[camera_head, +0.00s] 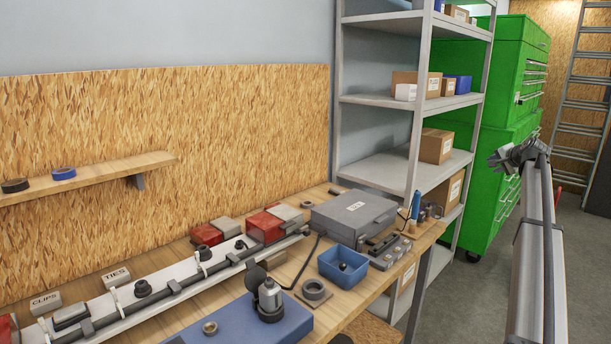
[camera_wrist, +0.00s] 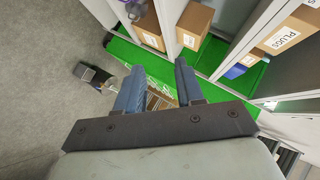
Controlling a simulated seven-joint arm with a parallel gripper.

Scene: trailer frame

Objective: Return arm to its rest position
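In the wrist view, the two blue-grey fingers of my gripper (camera_wrist: 158,72) stand apart with a clear gap between them. Nothing is held, and only background shows through the gap. In the head view, my arm (camera_head: 539,260) is raised at the right side, in front of the green cabinet and over the open floor, to the right of the bench and clear of it. Its grey far end (camera_head: 518,157) is small there, and the fingers cannot be made out.
The wooden bench (camera_head: 345,318) holds a grey case (camera_head: 352,215), a blue bin (camera_head: 343,266) and a long white rail with a dark cable. A metal shelf (camera_head: 387,171) with boxes and a green tool cabinet (camera_head: 520,75) stand behind. Grey floor (camera_head: 588,270) is free at right.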

